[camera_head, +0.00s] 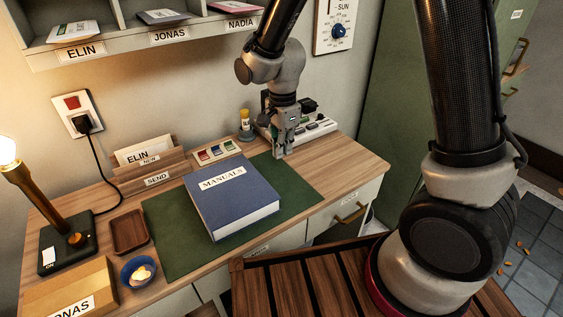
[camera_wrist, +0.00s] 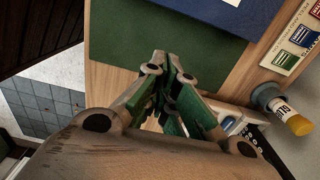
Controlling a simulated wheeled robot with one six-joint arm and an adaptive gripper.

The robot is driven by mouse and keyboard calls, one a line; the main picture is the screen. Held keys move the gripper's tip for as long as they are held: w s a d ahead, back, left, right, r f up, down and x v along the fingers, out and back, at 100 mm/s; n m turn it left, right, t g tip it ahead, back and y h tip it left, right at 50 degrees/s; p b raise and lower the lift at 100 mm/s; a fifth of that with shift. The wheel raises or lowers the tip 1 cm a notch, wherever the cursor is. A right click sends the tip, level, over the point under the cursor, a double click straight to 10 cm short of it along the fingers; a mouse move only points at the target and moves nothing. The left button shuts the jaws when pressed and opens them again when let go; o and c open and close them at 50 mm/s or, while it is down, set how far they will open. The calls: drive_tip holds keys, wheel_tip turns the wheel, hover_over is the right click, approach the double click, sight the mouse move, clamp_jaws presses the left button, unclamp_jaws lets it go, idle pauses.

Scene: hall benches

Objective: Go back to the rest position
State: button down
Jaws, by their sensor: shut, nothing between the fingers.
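My gripper (camera_head: 280,154) hangs pointing down above the right part of the desk, near the back right corner of the green mat (camera_head: 176,247). It is shut with nothing between its fingers. In the wrist view my gripper (camera_wrist: 170,62) shows its fingertips together over the desk and mat edge. My arm comes down from the top of the head view. Its large lower joints hide part of the right side.
A blue MANUALS binder (camera_head: 235,200) lies on the mat. Shelves (camera_head: 170,38) hang above.

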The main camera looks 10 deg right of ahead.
drive_tip(key=s+d+r+n+t, duration=0.2)
drive_tip(key=s+d+r+n, duration=0.4)
drive_tip(key=s+d+r, duration=0.3)
drive_tip(key=s+d+r+n+t, duration=0.2)
drive_tip(key=s+d+r+n, duration=0.5)
drive_tip(key=s+d+r, duration=0.3)
drive_tip(key=d+r, duration=0.2)
drive_tip(key=d, duration=0.2)
drive_tip(key=shift+d+r, duration=0.2)
drive_tip(key=shift+d, duration=0.05)
